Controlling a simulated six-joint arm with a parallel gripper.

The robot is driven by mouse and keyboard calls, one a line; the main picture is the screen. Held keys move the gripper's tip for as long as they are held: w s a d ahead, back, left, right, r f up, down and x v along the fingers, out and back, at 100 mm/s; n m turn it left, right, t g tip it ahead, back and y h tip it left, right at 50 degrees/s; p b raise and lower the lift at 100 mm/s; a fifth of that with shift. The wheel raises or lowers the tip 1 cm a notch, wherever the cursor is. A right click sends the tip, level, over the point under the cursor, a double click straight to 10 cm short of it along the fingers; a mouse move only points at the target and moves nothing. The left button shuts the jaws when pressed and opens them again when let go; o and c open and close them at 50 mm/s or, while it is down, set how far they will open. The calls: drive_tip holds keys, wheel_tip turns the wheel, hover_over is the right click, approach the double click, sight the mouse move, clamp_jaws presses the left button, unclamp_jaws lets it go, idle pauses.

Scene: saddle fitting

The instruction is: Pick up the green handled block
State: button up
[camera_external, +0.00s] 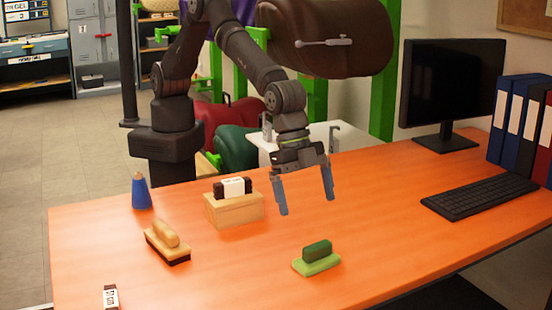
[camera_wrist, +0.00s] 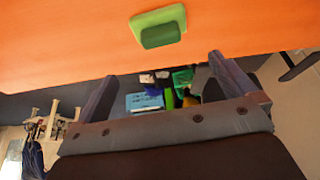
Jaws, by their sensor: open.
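The green handled block (camera_external: 316,260) has a light green base and a darker green handle on top. It lies on the orange table near its front edge. In the wrist view the block (camera_wrist: 158,26) shows at the top middle, beyond the fingertips. My gripper (camera_external: 306,205) is open and empty. It hangs above the table, higher than the block and behind it in the external view. In the wrist view its two fingers (camera_wrist: 160,80) are wide apart with nothing gripped between them.
A wooden brush (camera_external: 167,243), a wooden box (camera_external: 234,208) with dark and white items and a blue bottle (camera_external: 141,191) stand left on the orange table (camera_external: 380,220). A small white-labelled item (camera_external: 111,297) lies front left. A keyboard (camera_external: 485,196), monitor (camera_external: 450,90) and binders (camera_external: 520,125) are right.

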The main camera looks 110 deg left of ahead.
sight(318, 244)
drive_tip(key=x, duration=1.3)
drive_tip(key=shift+a, duration=0.1)
drive_tip(key=c, duration=0.7)
drive_tip(key=shift+r, duration=0.1)
drive_tip(key=shift+c, duration=0.2)
